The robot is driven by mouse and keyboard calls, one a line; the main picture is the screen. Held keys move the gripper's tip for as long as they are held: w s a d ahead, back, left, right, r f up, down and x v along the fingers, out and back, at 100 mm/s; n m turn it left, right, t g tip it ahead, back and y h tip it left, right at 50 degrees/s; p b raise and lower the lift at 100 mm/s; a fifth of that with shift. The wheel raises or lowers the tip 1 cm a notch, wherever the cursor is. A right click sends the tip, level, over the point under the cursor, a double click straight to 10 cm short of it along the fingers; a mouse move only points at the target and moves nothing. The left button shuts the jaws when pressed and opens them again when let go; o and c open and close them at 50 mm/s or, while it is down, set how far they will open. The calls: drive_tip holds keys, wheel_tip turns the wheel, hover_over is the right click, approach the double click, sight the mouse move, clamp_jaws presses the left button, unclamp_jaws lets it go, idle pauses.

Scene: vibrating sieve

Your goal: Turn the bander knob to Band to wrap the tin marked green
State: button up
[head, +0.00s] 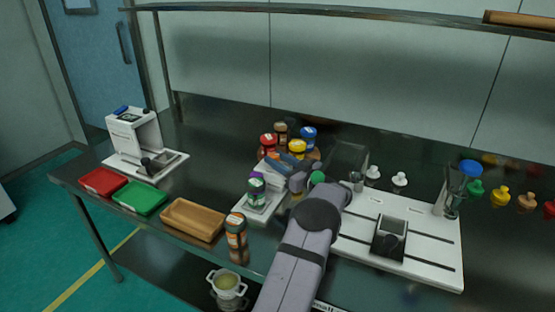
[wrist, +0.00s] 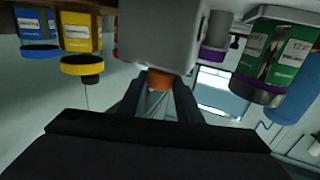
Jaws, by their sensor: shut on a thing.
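The bander (head: 270,175) is a white machine near the middle of the table. In the wrist view this tin (wrist: 262,58) appears upside down at the upper right. An orange knob (wrist: 159,79) sits on the bander's white body (wrist: 165,35), between my fingers. My gripper (head: 300,180) is beside the bander, and in the wrist view its fingers (wrist: 158,100) are closed on the knob. The knob's pointer and markings cannot be read; my arm hides part of the bander in the head view.
Several tins with red, yellow (head: 297,147) and blue lids stand behind the bander. Red, green and tan trays (head: 192,219) lie left. A white-based machine (head: 430,265) fills the right.

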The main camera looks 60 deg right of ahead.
drive_tip(key=o, duration=1)
drive_tip(key=shift+o, duration=0.2)
drive_tip(key=v, duration=0.7)
drive_tip(key=shift+s+b, duration=0.2)
drive_tip(key=shift+b, duration=0.1)
